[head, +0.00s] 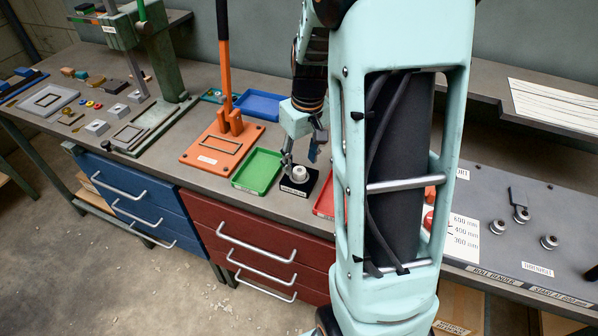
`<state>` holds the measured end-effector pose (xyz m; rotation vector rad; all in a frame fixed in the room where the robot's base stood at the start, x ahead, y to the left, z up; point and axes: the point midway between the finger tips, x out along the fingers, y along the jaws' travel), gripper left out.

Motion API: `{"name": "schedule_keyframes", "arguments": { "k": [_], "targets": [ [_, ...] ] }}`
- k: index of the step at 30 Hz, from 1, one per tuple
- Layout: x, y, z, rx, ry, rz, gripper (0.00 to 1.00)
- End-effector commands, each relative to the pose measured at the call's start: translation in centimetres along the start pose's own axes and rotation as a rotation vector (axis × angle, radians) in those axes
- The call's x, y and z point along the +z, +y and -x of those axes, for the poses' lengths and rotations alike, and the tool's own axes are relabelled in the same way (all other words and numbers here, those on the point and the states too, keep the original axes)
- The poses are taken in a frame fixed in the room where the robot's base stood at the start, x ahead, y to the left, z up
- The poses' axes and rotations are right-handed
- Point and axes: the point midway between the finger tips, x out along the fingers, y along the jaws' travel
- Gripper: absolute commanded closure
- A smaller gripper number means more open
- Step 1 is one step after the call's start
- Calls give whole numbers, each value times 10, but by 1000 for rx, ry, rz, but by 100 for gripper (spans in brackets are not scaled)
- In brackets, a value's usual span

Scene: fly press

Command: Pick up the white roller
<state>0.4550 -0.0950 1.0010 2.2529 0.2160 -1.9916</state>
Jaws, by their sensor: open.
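The white roller (298,173) is a small pale cylinder standing on a black pad (290,189) on the bench top. The pad has a white label at its front edge. My gripper (301,159) is open and points down at the roller from above and behind. One finger is at the roller's left and the other is at its upper right. I cannot tell whether either finger touches the roller.
A green tray (258,171) lies just left of the pad, and a red tray (325,198) lies to its right, partly behind my arm. An orange lever press (222,146) stands further left. A blue tray (262,106) lies behind.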

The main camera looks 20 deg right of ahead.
Motion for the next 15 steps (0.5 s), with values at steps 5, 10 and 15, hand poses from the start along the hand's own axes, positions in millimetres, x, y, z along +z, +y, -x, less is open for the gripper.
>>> {"name": "schedule_keyframes", "arguments": {
  "k": [5,10,15],
  "targets": [
    [1,0,-27,-2,-5,1,56],
    [0,1,-37,0,-1,1,56],
    [0,1,-38,1,0,1,56]
  ]
}}
